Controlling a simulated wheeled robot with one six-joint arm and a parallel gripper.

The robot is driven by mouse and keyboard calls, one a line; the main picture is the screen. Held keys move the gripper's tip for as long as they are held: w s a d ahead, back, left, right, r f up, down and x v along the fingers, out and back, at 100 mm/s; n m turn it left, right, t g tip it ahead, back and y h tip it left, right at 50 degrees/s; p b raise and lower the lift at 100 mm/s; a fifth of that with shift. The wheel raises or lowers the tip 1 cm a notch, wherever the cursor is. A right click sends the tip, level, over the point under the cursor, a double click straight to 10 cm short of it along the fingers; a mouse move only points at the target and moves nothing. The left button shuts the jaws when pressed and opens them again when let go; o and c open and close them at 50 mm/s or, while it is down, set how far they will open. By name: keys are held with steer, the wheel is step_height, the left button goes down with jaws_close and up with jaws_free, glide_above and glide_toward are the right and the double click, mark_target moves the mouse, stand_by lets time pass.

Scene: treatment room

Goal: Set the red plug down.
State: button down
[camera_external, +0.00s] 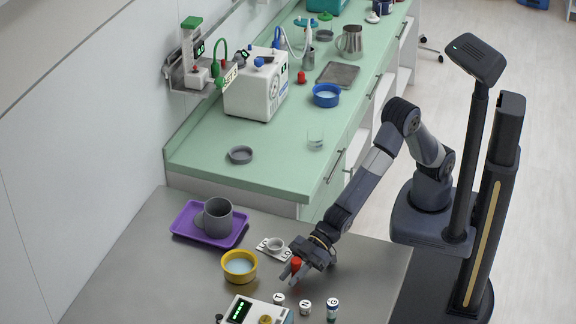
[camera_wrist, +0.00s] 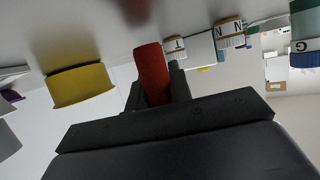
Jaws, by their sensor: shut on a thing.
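The red plug (camera_external: 296,263) is between the fingers of my gripper (camera_external: 298,268), above the grey metal table (camera_external: 180,272) in the external view. In the wrist view the red plug (camera_wrist: 152,72) stands out between the dark fingers of my gripper (camera_wrist: 156,88). My gripper is shut on it. A dark reddish patch shows on the table surface near the plug's end in the wrist view, with a gap between them. The exact height above the table is hard to tell.
Lettered cylinders (camera_external: 305,306) stand right in front of my gripper. A purple tray (camera_external: 183,226) holds a grey mug (camera_external: 216,218). A device with a green display (camera_external: 240,310) stands at the front.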

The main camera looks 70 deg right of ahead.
steer(key=shift+d+f, duration=0.1)
steer(key=shift+f, duration=0.3)
steer(key=c, duration=1.7)
jaws_free()
steer(key=shift+c, duration=0.2)
steer(key=o, duration=0.5)
steer(key=shift+s+f, duration=0.1)
steer(key=shift+f, duration=0.15)
steer(key=shift+c, duration=0.2)
steer(key=shift+r, duration=0.15)
steer(key=shift+r+p, duration=0.6)
steer(key=shift+p, duration=0.15)
steer(key=b+v, duration=0.1)
steer(key=v, duration=1)
steer(key=shift+s+d+r, duration=0.1)
steer(key=shift+d+r, duration=0.15)
steer(key=shift+r, duration=0.1)
steer(key=x, duration=1.2)
steer(key=shift+f, duration=0.2)
steer(key=shift+d+f, duration=0.1)
steer(key=shift+f, duration=0.15)
